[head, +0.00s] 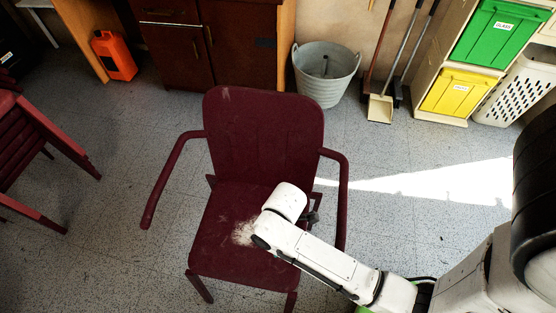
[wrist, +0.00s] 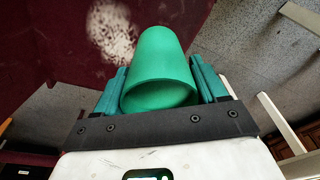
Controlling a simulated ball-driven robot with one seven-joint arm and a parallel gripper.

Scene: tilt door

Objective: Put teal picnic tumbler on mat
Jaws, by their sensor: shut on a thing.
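The teal picnic tumbler (wrist: 150,62) is a plain green-teal cup between the two teal fingers of my gripper (wrist: 158,72) in the wrist view. The fingers are shut on its sides, and its open mouth faces the wrist camera. In the head view my arm reaches over the maroon chair (head: 263,125), and its wrist hides the tumbler and the fingers. I do not see a mat in either view.
The chair has armrests on both sides and a pale, hairy-looking patch (head: 243,232) on its seat, also visible in the wrist view (wrist: 112,32). A metal bucket (head: 326,75), brown cabinet (head: 213,45) and yellow bin (head: 459,93) stand behind. Stacked chairs (head: 38,150) are at left.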

